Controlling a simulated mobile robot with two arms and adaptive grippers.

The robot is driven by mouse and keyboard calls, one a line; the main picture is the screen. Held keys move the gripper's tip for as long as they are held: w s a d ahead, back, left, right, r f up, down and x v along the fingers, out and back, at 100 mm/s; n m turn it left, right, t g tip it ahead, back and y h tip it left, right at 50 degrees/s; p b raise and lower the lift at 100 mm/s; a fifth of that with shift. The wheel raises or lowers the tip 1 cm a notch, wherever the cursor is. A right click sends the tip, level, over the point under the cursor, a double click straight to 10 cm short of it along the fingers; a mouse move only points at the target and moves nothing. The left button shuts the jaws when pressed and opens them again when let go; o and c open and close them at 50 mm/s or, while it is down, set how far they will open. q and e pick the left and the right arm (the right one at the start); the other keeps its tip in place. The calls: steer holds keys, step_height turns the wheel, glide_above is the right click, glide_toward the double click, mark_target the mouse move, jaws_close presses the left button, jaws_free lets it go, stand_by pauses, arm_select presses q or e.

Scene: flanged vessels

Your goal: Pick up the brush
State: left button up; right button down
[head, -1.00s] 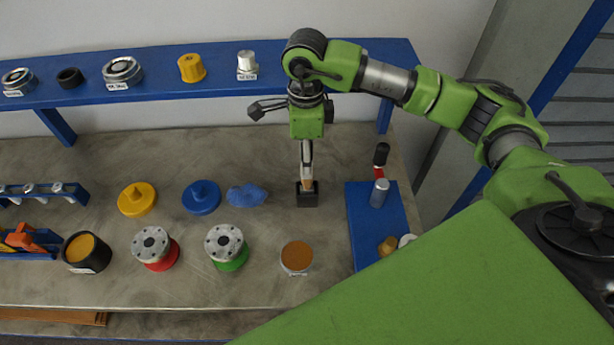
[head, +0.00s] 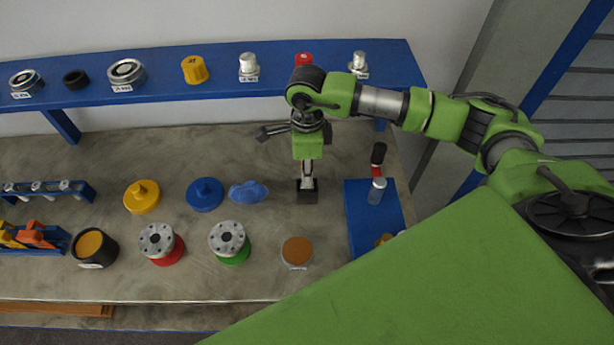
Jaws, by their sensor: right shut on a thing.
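The black holder block (head: 308,197) stands on the bench between the blue rag and the blue tray. My right gripper (head: 306,182) points straight down at the top of this block. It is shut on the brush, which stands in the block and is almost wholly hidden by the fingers. I cannot tell whether the brush is still touching the bottom of the block. My left gripper is not in view.
A blue rag (head: 248,192) lies just left of the block. Right of it is a blue tray (head: 358,225) with a red-and-black tool (head: 377,160) and a silver cylinder (head: 377,191). A brown-topped jar (head: 297,252) and flanged vessels (head: 229,240) stand in front. A blue shelf (head: 215,88) runs behind.

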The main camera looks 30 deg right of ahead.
steer(key=shift+r, duration=0.1)
steer(key=shift+r, duration=0.25)
step_height(320, 180, up, 9)
steer(key=b, duration=0.3)
steer(key=shift+f+b, duration=0.2)
steer(key=shift+b, duration=0.15)
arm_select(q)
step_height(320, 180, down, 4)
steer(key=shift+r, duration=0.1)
arm_select(e)
steer(key=shift+r, duration=0.4)
